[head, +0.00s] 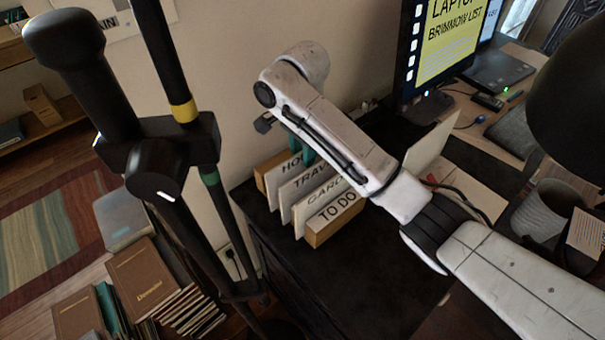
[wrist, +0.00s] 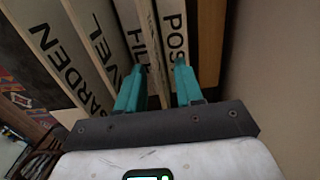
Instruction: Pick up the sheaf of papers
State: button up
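My gripper (head: 301,150) reaches down at the back of a file rack on the dark cabinet, partly hidden by my arm. In the wrist view its two teal fingers (wrist: 159,70) stand apart among upright panels, with the edge of a thin pale panel or sheet (wrist: 153,50) between them. Contact with it cannot be told. A panel lettered "POS" (wrist: 174,25) stands at the right finger and one lettered "GARDEN" (wrist: 58,55) at far left. I cannot make out with certainty which of these is the sheaf of papers.
The front divider reads "TO DO" (head: 335,216). A wall (wrist: 265,70) rises close on the right in the wrist view. Book stacks (head: 140,280) lie on the floor at left. The cabinet top (head: 370,265) is bare in front.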

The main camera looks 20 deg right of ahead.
notch_tip(320, 180, down, 4)
jog(key=shift+f, duration=0.15)
jog(key=shift+f+p, duration=0.2)
jog(key=shift+p, duration=0.3)
dwell(0.6)
jog(key=shift+c, duration=0.5)
grip_shut()
